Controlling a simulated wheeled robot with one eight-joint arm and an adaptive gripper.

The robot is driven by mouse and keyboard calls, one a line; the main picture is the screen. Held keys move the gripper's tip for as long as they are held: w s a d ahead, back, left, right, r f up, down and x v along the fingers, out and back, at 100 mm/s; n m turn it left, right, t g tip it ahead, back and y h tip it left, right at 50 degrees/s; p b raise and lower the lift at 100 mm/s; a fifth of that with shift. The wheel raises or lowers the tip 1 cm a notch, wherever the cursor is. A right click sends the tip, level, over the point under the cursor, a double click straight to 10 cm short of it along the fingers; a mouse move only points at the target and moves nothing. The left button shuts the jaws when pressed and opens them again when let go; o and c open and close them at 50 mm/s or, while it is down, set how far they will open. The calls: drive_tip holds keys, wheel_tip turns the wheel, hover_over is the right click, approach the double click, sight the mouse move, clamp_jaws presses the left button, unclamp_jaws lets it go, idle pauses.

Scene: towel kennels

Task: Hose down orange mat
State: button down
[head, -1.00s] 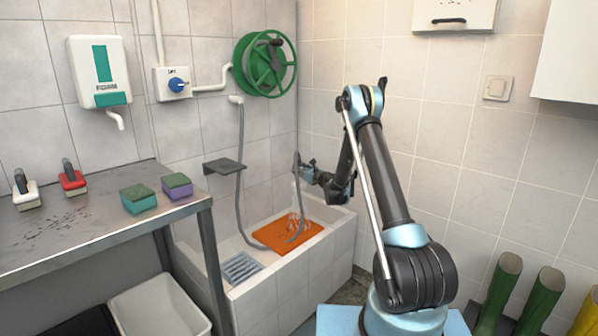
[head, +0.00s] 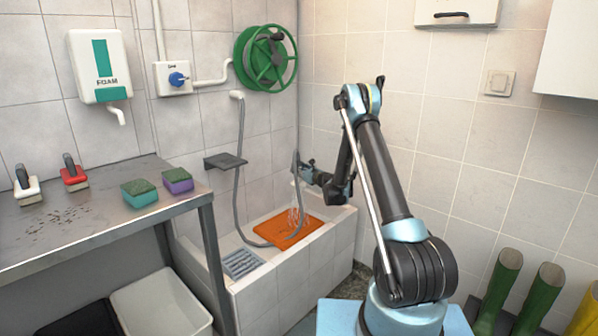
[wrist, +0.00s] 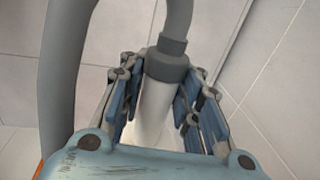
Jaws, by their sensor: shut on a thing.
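The orange mat (head: 284,229) lies flat in the white tiled trough (head: 330,237), beside a grey drain grate (head: 241,263). My gripper (head: 301,172) is above the mat at the trough's far right part. In the wrist view my gripper (wrist: 163,115) is shut around the pale sprayer (wrist: 154,104) at the end of the grey hose (wrist: 67,75).
A steel table (head: 105,215) with sponges and brushes stands at the left, over a white bin (head: 160,306). A small dark shelf (head: 225,161) and a green hose reel (head: 265,59) are on the wall. Green boots (head: 500,290) stand at the lower right.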

drive_tip(key=s+a, duration=0.8)
drive_tip(key=s, duration=0.2)
drive_tip(key=shift+s, duration=0.25)
idle(2.7)
drive_tip(key=shift+s+a, duration=0.1)
drive_tip(key=shift+a, duration=0.1)
drive_tip(key=shift+d, duration=0.1)
idle(0.4)
